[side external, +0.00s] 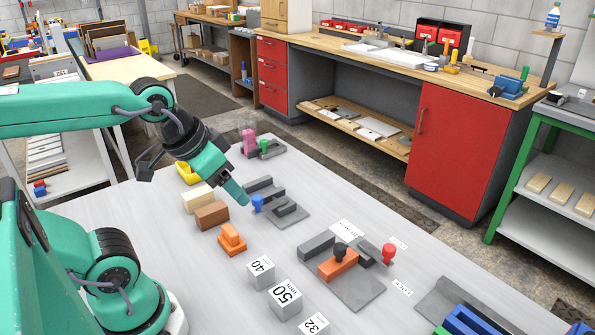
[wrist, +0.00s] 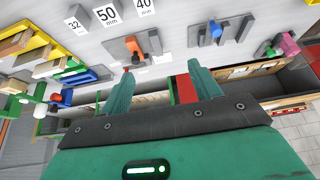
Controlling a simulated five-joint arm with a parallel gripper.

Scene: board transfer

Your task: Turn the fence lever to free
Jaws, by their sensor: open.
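A fixture with a grey plate (side external: 365,290) carries a grey fence bar, an orange block (side external: 338,264) with a black knob, and a red-knobbed lever (side external: 389,252). The lever stands at the plate's far right side, between two small paper labels too small to read. In the wrist view the orange block (wrist: 131,45) and red knob (wrist: 137,58) show at upper left, beyond the fingers. My gripper (side external: 238,192) is open and empty, above the table and left of the fixture. Its two spread fingers also show in the wrist view (wrist: 160,85).
A fixture with a blue knob (side external: 257,203) lies close to my gripper. Tan (side external: 198,198), brown (side external: 212,215) and orange (side external: 231,239) blocks stand nearby. White number blocks (side external: 285,298) stand left of the red-knobbed fixture. Pink and green parts (side external: 263,145) sit behind.

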